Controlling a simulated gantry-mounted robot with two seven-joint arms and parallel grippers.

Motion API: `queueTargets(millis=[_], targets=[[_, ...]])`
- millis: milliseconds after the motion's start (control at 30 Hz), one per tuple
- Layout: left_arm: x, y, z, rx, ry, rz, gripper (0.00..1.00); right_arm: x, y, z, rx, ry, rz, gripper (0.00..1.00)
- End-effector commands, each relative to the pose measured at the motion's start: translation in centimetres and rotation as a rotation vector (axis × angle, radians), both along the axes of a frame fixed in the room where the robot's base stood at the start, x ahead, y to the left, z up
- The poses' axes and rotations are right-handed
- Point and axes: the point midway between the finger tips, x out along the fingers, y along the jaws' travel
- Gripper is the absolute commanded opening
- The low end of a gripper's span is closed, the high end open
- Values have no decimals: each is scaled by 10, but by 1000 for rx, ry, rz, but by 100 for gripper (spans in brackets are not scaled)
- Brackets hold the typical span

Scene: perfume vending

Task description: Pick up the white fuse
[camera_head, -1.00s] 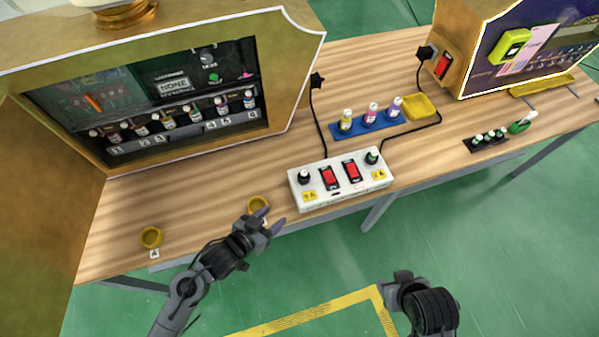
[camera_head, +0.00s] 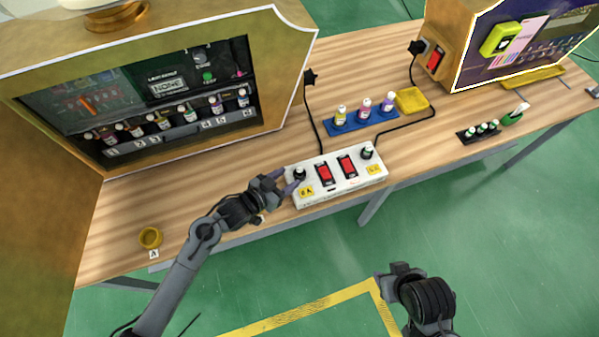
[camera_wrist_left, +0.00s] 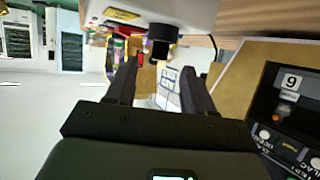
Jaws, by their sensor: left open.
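No separate white fuse can be made out clearly. A white box (camera_head: 337,187) on the table's front edge has two red switches, yellow labels and two black fuse holders. The left black fuse holder (camera_head: 300,174) stands upright on it; the right one (camera_head: 367,153) is at the far end. My left gripper (camera_head: 285,181) is open at the box's left end, close to the left holder. In the left wrist view, the black holder (camera_wrist_left: 162,34) appears ahead of and between the open fingers (camera_wrist_left: 163,82), apart from them. My right gripper (camera_head: 386,277) hangs low, away from the table; its jaws are unclear.
A blue rack (camera_head: 362,124) with three bottles and a yellow tray (camera_head: 412,101) stand behind the box. Black cables run behind it. A vending cabinet (camera_head: 285,60) stands at left, a yellow cup (camera_head: 150,238) at front left.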

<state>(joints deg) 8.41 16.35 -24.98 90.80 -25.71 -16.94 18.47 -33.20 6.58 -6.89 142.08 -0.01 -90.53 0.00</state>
Motion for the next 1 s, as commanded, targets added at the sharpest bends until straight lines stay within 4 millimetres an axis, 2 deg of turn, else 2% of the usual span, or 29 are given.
queueTargets(millis=[300, 633, 900, 1000], targets=[[26, -25, -15, 0, 0, 0, 53, 0, -3, -12, -11, 0, 7, 43], [29, -28, -17, 0, 0, 0, 53, 0, -2, -12, -9, 1, 5, 43], [29, -28, -17, 0, 0, 0, 11, 0, -1, -12, -3, 1, 2, 43], [29, -28, -17, 0, 0, 0, 0, 0, 0, -12, -1, 1, 1, 43]])
